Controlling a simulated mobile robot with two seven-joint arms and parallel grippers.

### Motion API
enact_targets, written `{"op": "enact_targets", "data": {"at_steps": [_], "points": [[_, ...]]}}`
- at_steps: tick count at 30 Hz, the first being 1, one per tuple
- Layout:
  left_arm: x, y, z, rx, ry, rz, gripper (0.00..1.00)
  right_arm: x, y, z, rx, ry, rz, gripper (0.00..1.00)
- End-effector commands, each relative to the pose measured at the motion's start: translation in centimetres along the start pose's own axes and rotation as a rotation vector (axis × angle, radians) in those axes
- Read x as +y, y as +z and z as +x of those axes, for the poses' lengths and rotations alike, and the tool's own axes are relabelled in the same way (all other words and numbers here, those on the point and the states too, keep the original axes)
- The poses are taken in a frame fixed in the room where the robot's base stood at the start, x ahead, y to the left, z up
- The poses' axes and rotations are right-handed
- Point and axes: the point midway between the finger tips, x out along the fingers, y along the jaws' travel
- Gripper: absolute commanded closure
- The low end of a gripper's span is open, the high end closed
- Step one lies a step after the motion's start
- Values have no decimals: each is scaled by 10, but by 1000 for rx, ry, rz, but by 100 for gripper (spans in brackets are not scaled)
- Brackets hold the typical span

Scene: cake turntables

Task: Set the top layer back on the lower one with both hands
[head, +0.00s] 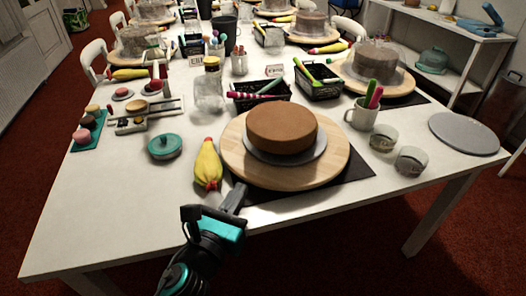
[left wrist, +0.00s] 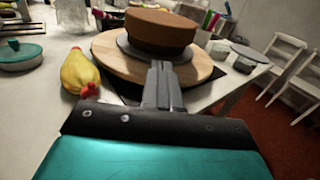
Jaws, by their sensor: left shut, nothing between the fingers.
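A round brown cake (head: 282,128) sits on a pale grey disc (head: 262,157) on a wooden turntable (head: 234,150). The cake also shows in the left wrist view (left wrist: 160,32). I cannot tell from these views whether it is one layer or two stacked. My left gripper (head: 240,188) is shut and empty at the turntable's near left edge. In the left wrist view its closed fingers (left wrist: 162,68) point towards the turntable and overlap its near edge; I cannot tell whether they touch it. My right gripper is not in view.
A teal lidded pot (head: 164,147), a glass jar (head: 209,88), black baskets (head: 319,82) and a mug (head: 361,115) stand around. A grey disc (head: 464,133) lies at the right. The front left tabletop is clear.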

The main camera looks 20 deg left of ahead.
Motion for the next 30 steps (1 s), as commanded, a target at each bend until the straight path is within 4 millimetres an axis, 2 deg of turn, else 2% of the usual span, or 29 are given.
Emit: {"op": "enact_targets", "data": {"at_steps": [4, 8, 21, 25, 30], "points": [[0, 2, 10, -5, -1, 18, 100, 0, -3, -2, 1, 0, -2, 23], [0, 4, 28, -4, -1, 17, 100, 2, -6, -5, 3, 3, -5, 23], [0, 2, 108, -3, 0, 11, 100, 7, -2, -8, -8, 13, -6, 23], [0, 1, 125, -2, 0, 10, 100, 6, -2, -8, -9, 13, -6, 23], [0, 0, 137, -1, 0, 12, 100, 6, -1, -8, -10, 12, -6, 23]]}}
